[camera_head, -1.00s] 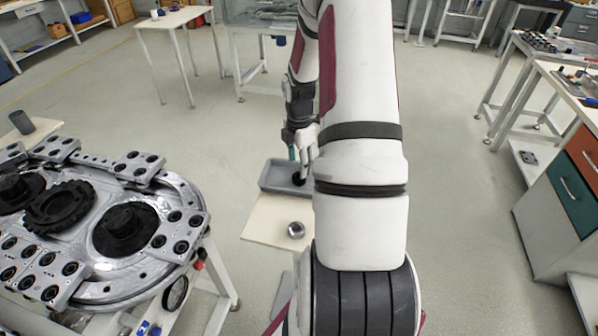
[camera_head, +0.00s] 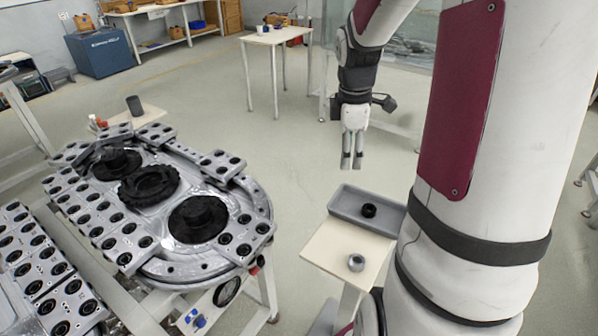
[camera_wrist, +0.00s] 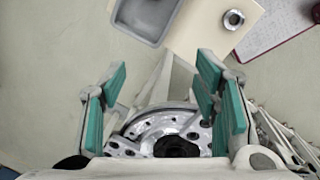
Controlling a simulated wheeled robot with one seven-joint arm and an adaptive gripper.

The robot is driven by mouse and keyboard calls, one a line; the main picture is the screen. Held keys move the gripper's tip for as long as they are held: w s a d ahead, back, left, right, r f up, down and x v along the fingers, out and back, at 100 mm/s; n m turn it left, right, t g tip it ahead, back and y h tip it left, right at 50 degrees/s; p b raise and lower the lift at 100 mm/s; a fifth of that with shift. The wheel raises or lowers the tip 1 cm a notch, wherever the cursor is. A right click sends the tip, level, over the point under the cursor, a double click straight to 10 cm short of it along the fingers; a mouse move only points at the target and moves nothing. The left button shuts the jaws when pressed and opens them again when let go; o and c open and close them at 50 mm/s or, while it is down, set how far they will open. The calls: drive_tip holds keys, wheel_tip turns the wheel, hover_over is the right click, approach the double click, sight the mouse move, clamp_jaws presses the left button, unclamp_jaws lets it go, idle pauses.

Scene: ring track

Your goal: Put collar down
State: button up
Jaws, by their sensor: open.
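A short black ring-shaped part (camera_head: 368,210), which looks like the collar, lies in a shallow grey tray (camera_head: 345,213). My gripper (camera_head: 352,164) hangs with its fingers pointing down, above and apart from the tray. In the wrist view my gripper (camera_wrist: 163,92) is open, its teal finger pads wide apart with nothing between them. Part of the grey tray (camera_wrist: 178,22) shows at the top of that view; the black part is not visible there. A silver ring-shaped part (camera_head: 356,262) sits on the pale stand top beside the tray, and also shows in the wrist view (camera_wrist: 234,19).
A large metal ring-track assembly (camera_head: 165,258) with black gears and bolted plates stands at left. The small pale stand (camera_head: 325,250) bears the tray. A white table (camera_head: 262,38) stands farther back. Open floor (camera_head: 285,145) lies between them.

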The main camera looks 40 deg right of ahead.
drive_tip(key=s+a+r+m+t, duration=0.1)
drive_tip(key=s+a+r+m, duration=0.1)
drive_tip(key=a+r, duration=0.4)
drive_tip(key=s+a+r+m+t, duration=0.1)
drive_tip(key=s+a+r+m, duration=0.2)
drive_tip(key=a, duration=0.5)
drive_tip(key=s+a+r+m+t, duration=0.1)
drive_tip(key=s+a+r+m, duration=0.1)
drive_tip(key=s+a, duration=0.2)
drive_tip(key=s+a+r+m+t+y, duration=0.1)
drive_tip(key=s+a+r+m, duration=0.1)
drive_tip(key=a, duration=0.4)
drive_tip(key=s+m, duration=0.1)
drive_tip(key=s, duration=0.1)
drive_tip(key=shift+s+r+m+t, duration=0.25)
drive_tip(key=shift+s+m+t, duration=0.05)
drive_tip(key=shift+s, duration=0.1)
drive_tip(key=shift+a, duration=0.1)
